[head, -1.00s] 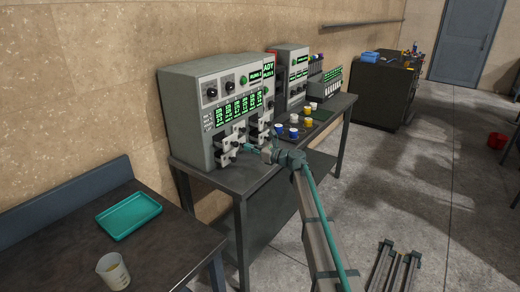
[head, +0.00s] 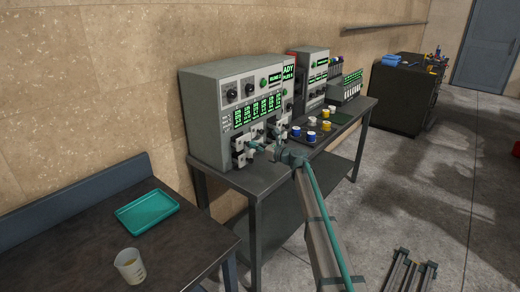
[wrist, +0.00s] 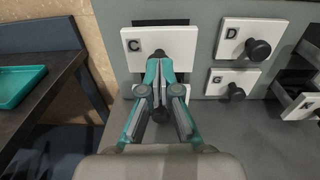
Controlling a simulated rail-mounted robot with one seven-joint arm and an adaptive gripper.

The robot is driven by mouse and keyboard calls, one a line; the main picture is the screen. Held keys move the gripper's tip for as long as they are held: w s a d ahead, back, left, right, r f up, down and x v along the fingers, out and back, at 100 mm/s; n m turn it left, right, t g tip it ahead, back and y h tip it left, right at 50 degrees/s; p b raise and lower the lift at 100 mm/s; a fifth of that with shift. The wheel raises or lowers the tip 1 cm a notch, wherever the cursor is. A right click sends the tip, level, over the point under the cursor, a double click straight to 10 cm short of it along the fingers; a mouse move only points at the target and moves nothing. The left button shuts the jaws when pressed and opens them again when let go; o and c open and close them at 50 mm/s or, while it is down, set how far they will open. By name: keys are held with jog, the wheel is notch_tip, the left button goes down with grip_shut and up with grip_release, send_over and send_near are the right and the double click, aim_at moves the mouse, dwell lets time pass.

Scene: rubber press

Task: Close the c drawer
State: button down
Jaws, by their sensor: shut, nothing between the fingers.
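The C drawer (wrist: 178,43) is a white front marked "C" with a black knob, at the upper middle of the wrist view. A dark opening shows above its front, so it appears to stand somewhat out from the grey panel. My gripper (wrist: 160,66) is shut and empty, its teal fingertips at the knob of the C drawer and partly covering it. I cannot tell whether they touch. In the head view my gripper (head: 255,147) is at the left drawers of the grey machine (head: 210,110).
Right of C are the D drawer (wrist: 235,37) and, below it, the G drawer (wrist: 219,82), each with a black knob. Another drawer (wrist: 300,106) juts out at the far right. Another black knob (wrist: 160,115) shows between my fingers. A teal tray (head: 147,212) and beaker (head: 130,266) stand at left.

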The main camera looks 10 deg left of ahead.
aim_at(240, 141)
jog(key=x, duration=0.3)
jog(key=shift+w+a, duration=0.2)
jog(key=shift+w, duration=0.15)
jog(key=shift+r, duration=0.15)
